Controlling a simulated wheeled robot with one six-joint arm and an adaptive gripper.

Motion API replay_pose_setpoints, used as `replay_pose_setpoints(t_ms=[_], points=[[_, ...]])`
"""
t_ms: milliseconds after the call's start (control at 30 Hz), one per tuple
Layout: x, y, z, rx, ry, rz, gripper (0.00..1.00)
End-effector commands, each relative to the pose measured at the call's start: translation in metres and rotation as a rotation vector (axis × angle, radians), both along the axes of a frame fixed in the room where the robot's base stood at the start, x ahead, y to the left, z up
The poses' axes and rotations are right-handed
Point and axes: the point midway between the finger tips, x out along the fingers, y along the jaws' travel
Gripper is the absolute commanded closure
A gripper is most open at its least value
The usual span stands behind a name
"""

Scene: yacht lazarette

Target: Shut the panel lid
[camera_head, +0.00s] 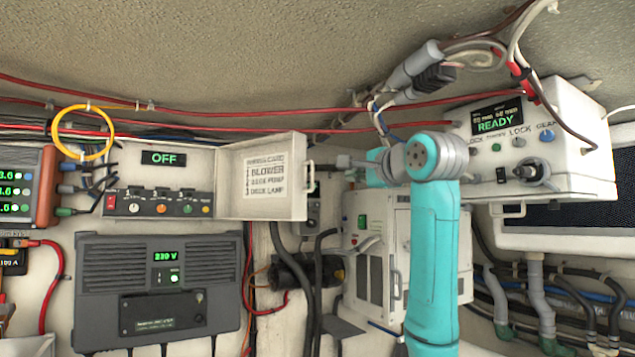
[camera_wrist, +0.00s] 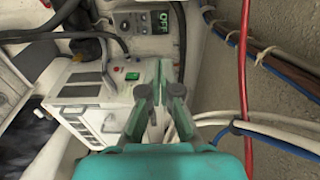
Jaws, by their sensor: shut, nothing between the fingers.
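The panel lid (camera_head: 285,200) is a cream plate with a printed list on its inner face. It stands open, swung out to the right of the switch panel (camera_head: 160,204), with a small handle (camera_head: 310,176) on its free right edge. The panel's OFF display (camera_head: 164,158) and several coloured switches are uncovered. My gripper (camera_head: 322,161) reaches in from the right, shut and empty, with its tips close to the lid's free edge; I cannot tell whether they touch.
A dark inverter (camera_head: 155,280) hangs below the panel. A white box (camera_head: 375,260) stands behind my arm, and a control unit with a READY display (camera_head: 540,145) is at upper right. Red cables (camera_head: 250,110) run above the lid. Black hoses (camera_head: 315,280) hang below it.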

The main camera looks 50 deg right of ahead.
Motion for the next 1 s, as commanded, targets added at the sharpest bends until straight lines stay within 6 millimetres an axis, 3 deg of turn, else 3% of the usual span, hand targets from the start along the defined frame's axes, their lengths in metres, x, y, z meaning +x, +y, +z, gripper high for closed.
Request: replay_pose_setpoints(t_ms=[167,733,1000], points=[[0.012,-0.004,0.0,0.004,0.003,0.001,1.0],[0.096,-0.035,0.001,0.001,0.002,0.001,1.0],[0.094,-0.003,0.0,0.0,0.001,0.001,1.0]])
